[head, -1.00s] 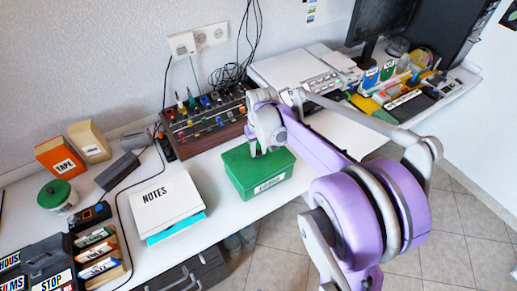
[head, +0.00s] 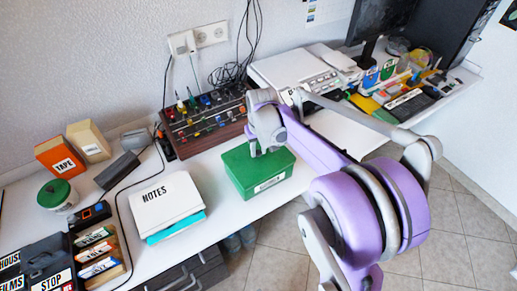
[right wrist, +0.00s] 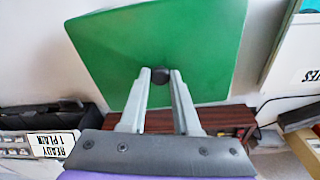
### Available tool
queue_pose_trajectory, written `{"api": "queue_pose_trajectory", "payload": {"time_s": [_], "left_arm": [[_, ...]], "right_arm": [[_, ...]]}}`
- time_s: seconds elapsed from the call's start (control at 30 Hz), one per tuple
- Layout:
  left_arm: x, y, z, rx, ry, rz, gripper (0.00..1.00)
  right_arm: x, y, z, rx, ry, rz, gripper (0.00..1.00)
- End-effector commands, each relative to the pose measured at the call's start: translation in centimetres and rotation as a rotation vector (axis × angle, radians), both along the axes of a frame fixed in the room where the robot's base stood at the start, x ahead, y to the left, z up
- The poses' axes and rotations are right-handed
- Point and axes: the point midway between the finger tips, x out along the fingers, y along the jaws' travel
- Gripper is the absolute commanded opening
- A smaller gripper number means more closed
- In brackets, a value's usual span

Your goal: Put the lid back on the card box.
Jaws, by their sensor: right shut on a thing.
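The green card box (head: 250,191) stands on the white desk near its front edge, with a white label on its front. The green lid (head: 238,168) lies level over the box top, and I see no clear gap between them; I cannot tell if it is fully seated. My right gripper (head: 257,151) reaches down to the lid's middle. In the right wrist view, my right gripper (right wrist: 160,78) has its two fingers on either side of the dark knob (right wrist: 160,75) of the lid (right wrist: 195,40), shut on it. My left gripper is not in view.
A white NOTES box (head: 165,198) sits left of the card box. A mixer panel (head: 200,125) with colored knobs stands behind, and a printer (head: 295,70) is at the back right. Dark drawers (head: 190,275) are under the desk. Bare desk lies around the card box.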

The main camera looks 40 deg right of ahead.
Motion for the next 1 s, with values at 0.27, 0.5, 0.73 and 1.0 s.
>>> {"api": "queue_pose_trajectory", "payload": {"time_s": [0.27, 0.5, 0.73, 1.0], "left_arm": [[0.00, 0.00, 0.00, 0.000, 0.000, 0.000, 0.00], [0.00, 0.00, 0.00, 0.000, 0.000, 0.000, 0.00], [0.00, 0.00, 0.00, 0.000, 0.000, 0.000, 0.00], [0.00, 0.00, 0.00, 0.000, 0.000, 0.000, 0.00]], "right_arm": [[0.00, 0.00, 0.00, 0.000, 0.000, 0.000, 0.32], [0.00, 0.00, 0.00, 0.000, 0.000, 0.000, 0.65], [0.00, 0.00, 0.00, 0.000, 0.000, 0.000, 0.78], [0.00, 0.00, 0.00, 0.000, 0.000, 0.000, 0.95]]}}
